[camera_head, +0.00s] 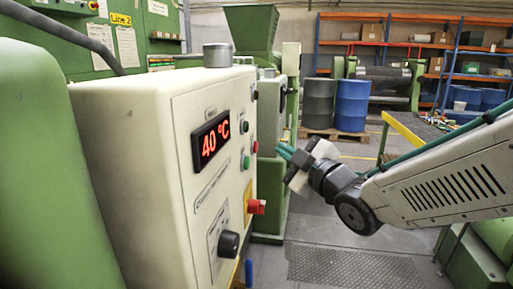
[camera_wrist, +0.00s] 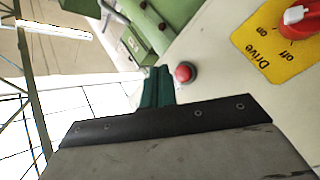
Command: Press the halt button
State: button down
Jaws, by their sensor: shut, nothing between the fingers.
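A cream control box (camera_head: 120,125) stands at left with a red display reading 40 °C. The red button also shows in the wrist view (camera_wrist: 186,74), just right of my gripper's fingertips. My gripper (camera_head: 284,151) has its teal fingers shut and empty. They point at the panel at about the red button's height, with a small gap between. The fingers also show in the wrist view (camera_wrist: 157,76).
A red switch (camera_head: 257,207) on a yellow plate marked Drive (camera_wrist: 270,50) sits lower on the panel, with a black knob (camera_head: 229,244) below it. Blue (camera_head: 352,105) and grey drums stand on a pallet behind. The floor in front of the panel is clear.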

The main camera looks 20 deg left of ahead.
jog(key=shift+w+d, duration=0.15)
jog(key=shift+d, duration=0.5)
jog(key=shift+w+d, duration=0.15)
jog(key=shift+d, duration=0.5)
jog(key=w+d+f+m+h, duration=0.1)
jog(key=d+f+m+h, duration=0.4)
jog(key=f, duration=0.4)
jog(key=s+d+f+m+g+h, duration=0.1)
jog(key=d+f+m+h, duration=0.2)
jog(key=d, duration=0.4)
jog(key=s+d+f+m+g+h, duration=0.1)
jog(key=s+d+m+g+h, duration=0.1)
jog(key=d+h, duration=0.3)
jog(key=s+d+r+m+g+h, duration=0.3)
jog(key=s+d+m, duration=0.8)
jog(key=s+d, duration=1.2)
jog(key=d+g, duration=0.2)
jog(key=shift+s+d+r+g, duration=0.2)
jog(key=shift+s+g, duration=0.1)
jog(key=shift+g, duration=0.1)
